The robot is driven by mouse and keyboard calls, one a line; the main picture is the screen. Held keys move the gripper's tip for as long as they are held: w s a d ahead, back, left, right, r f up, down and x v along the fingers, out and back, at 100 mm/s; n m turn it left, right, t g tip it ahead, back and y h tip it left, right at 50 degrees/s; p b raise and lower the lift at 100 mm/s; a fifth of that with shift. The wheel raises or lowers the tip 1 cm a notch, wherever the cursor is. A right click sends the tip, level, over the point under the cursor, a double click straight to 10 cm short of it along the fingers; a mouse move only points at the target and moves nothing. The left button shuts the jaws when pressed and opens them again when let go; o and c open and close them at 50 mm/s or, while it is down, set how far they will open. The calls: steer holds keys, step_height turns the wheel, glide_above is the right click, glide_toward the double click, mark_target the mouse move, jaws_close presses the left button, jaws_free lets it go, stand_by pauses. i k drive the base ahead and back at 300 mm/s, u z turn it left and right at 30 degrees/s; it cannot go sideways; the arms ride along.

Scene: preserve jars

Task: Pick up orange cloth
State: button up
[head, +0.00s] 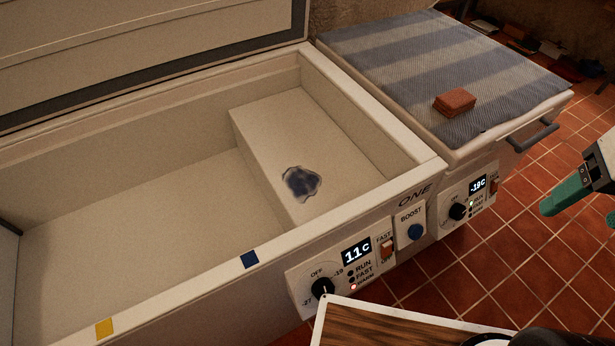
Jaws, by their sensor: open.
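The orange cloth (455,102) is a small, folded, brick-like stack. It lies on the blue-grey striped cover (400,50) on top of the closed freezer at the upper right, near the cover's front edge. My gripper (588,207) is at the right edge of the head view, partly cut off, with green fingertips. It is open and shows nothing between its fingers. It is apart from the orange cloth, to the right of it and in front of the freezer, over the tiled floor.
An open, empty-looking chest freezer (130,200) fills the left, with a dark wet-looking patch (301,183) on its inner step. A grey handle (533,136) juts from the closed freezer's front. A wooden board (385,325) is at the bottom. Tiled floor (480,270) lies open at right.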

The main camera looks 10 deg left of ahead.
mark_target(451, 104)
steer(key=z, duration=1.7)
steer(key=i, duration=1.25)
steer(key=u, duration=2.5)
